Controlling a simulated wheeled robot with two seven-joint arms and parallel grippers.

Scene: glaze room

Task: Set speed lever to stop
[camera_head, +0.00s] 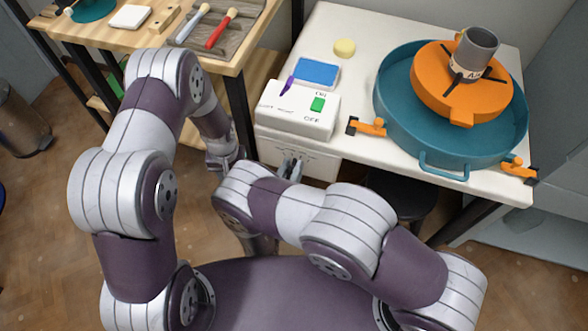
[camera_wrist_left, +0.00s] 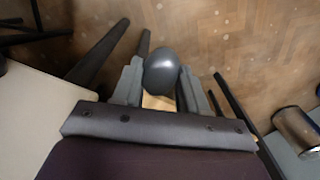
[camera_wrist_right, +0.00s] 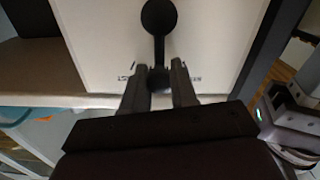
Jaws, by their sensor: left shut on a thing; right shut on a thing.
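A dark speed lever (camera_wrist_right: 158,45) with a round part at each end stands against a pale panel in the right wrist view. Small lettering flanks that end, too blurred to read. My left gripper (camera_wrist_left: 160,88) is shut on a smooth grey round object (camera_wrist_left: 162,72).
The box top has a purple lever (camera_head: 288,86) and a green switch (camera_head: 317,104). A blue basin (camera_head: 390,115) with an orange wheel head (camera_head: 445,95) stands right. A wooden table (camera_head: 237,62) with tools is at left. A dark stool (camera_head: 405,195) is below the white table.

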